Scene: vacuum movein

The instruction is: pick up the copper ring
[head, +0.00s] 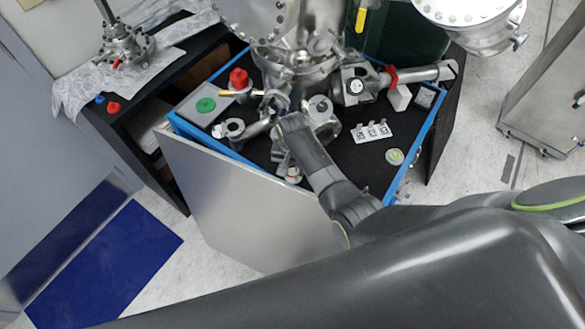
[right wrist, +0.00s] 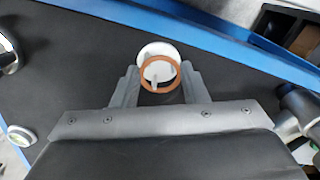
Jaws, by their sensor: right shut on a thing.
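The copper ring (right wrist: 160,91) shows in the right wrist view as a thin copper-coloured hoop between my fingertips. My right gripper (right wrist: 161,84) is shut on it, with one finger against each side. A white round piece (right wrist: 152,49) shows just beyond and through the ring; I cannot tell whether they touch. In the head view my right gripper (head: 286,160) is low over the front part of the black bench top, beside a small white piece (head: 293,174). The ring is too small to make out clearly there. My left gripper is not in view.
The black bench top (head: 345,165) has a blue rim (head: 425,130). Steel vacuum parts (head: 290,70) crowd its back.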

